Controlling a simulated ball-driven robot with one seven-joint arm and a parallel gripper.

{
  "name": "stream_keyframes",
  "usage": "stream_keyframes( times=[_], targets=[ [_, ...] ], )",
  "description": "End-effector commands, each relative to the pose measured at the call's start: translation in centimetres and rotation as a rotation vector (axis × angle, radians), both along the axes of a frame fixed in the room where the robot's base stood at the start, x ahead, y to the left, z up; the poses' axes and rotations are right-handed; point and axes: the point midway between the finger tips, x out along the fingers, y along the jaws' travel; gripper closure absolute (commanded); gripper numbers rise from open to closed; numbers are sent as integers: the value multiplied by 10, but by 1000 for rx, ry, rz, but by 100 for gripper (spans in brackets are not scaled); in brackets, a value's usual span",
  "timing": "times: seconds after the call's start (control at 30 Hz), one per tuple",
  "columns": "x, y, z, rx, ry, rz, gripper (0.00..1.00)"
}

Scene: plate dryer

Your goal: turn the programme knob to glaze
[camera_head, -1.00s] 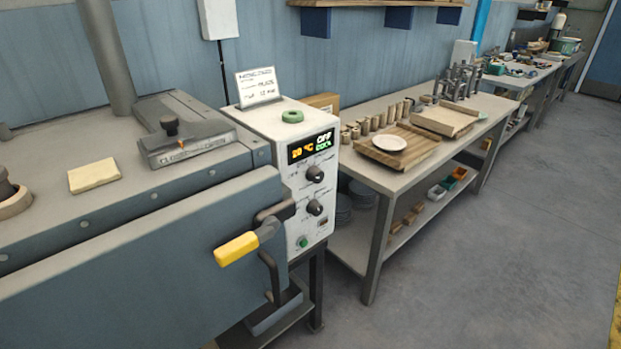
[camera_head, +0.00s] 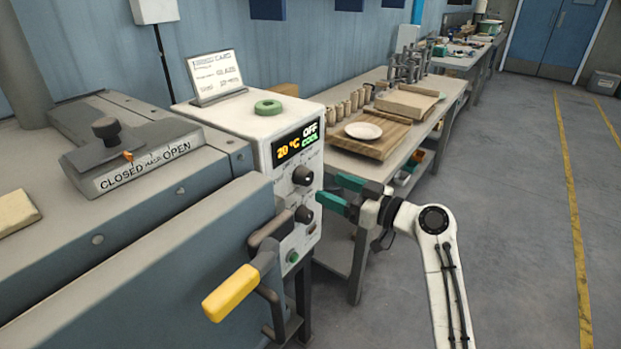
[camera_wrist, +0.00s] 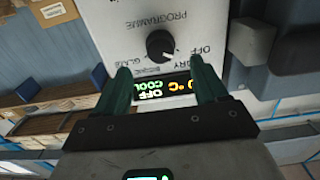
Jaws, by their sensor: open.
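The programme knob (camera_head: 303,175) is the upper black knob on the white control box, just below the display (camera_head: 296,147), which reads 20 °C, OFF and COOL. My gripper (camera_head: 335,192) is open and empty, right of the box front. In the wrist view my gripper (camera_wrist: 160,68) has its green fingers spread wide, the knob lying just beyond the tips, roughly between them. I see no contact.
A second black knob (camera_head: 304,214) and a green button (camera_head: 292,257) sit below. A yellow door handle (camera_head: 232,292) juts out at the lower left.

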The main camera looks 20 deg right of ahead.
Motion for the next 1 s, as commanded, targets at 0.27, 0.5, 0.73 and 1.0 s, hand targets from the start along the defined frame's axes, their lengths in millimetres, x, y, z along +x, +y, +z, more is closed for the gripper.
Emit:
stream_keyframes(
  times=[0.27,0.5,0.73,1.0],
  targets=[
    [39,29,1,0,1,2,28],
    [53,39,0,0,1,0,28],
    [54,39,0,0,1,0,28],
    [53,39,0,0,2,0,48]
  ],
)
